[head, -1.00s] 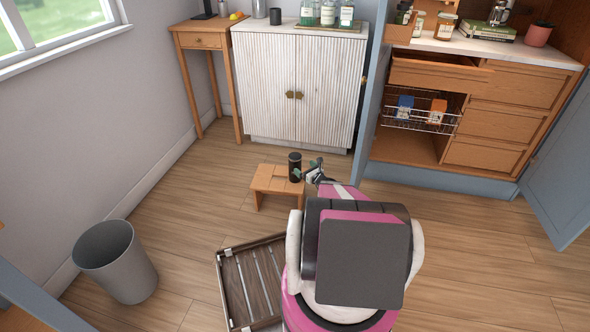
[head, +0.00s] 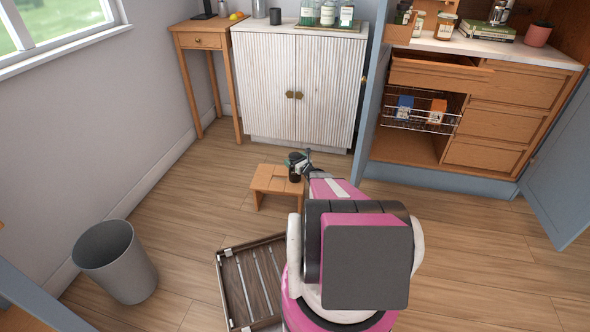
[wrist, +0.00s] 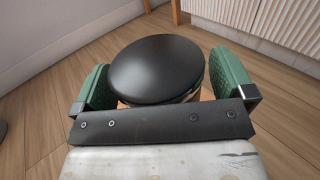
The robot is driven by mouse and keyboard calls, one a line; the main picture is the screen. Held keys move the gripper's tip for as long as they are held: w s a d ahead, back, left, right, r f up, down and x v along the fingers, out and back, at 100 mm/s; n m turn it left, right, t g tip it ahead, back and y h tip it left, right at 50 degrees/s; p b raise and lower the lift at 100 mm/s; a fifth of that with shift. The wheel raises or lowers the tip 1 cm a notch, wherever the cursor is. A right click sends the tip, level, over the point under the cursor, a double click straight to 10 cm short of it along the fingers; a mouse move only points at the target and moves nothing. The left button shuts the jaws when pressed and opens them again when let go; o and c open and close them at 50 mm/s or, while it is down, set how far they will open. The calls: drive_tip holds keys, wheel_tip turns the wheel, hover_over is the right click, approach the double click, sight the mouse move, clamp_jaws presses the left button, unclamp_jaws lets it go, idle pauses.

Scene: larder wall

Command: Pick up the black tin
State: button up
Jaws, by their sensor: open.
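The black tin (head: 294,176) stands on the small wooden stool (head: 264,187), partly covered by my gripper in the head view. My gripper (head: 298,163) is at the top of the tin. In the wrist view, the tin's round black lid (wrist: 157,70) lies between the two green finger pads of my gripper (wrist: 166,85). The fingers are open, one on each side of the tin. The tin's lower part is mostly hidden.
A white ribbed cabinet (head: 268,85) and a wooden side table (head: 200,41) stand behind the stool. A grey bin (head: 115,262) is at the left, and a slatted wooden crate (head: 226,290) lies in front of the stool. Floor to the stool's left is clear.

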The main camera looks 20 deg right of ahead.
drive_tip(key=c, duration=1.5)
drive_tip(key=shift+o, duration=0.2)
drive_tip(key=shift+r, duration=0.15)
